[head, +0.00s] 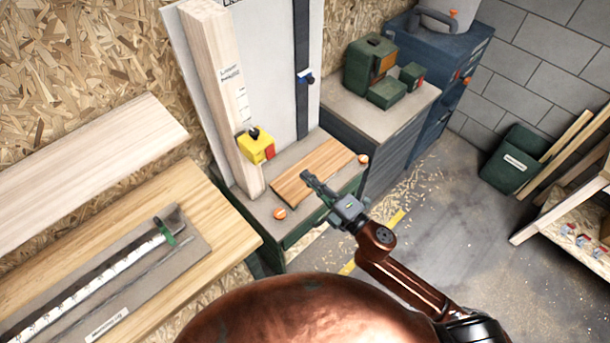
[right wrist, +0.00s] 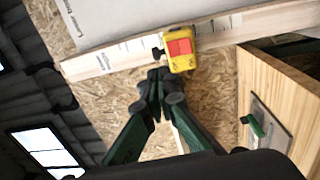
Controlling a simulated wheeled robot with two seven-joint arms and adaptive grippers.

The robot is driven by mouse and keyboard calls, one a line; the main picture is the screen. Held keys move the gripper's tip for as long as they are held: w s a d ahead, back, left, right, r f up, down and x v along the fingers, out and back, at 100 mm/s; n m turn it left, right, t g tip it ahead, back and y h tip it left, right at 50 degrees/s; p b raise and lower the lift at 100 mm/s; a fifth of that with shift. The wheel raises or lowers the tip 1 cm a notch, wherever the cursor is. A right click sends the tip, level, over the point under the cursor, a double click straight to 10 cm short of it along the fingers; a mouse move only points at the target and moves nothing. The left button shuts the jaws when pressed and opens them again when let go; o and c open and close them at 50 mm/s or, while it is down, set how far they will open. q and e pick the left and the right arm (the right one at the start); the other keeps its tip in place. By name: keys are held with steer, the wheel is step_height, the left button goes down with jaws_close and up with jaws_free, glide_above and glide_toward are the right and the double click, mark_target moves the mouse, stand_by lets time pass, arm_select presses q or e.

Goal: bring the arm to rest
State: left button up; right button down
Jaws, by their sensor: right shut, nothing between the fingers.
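My right gripper (head: 308,177) hangs at the end of my copper-coloured right arm, which comes in from the lower right of the head view. It appears over the small green workbench (head: 237,200) and its wooden board (head: 310,170); I cannot tell how high above them it is. Its fingers are together with nothing between them. In the right wrist view the green-and-black fingers (right wrist: 158,78) close to a point just below a yellow box with a red face (right wrist: 180,48). My left gripper is in neither view.
The yellow box (head: 256,146) is on an upright wooden beam (head: 213,80). A wooden bench (head: 205,215) with a tray holding a ruler stands at left. Grey-topped cabinet (head: 345,96) with green cases stands behind. The concrete floor (head: 455,210) at right is largely open.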

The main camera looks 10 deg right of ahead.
stand_by(0.4)
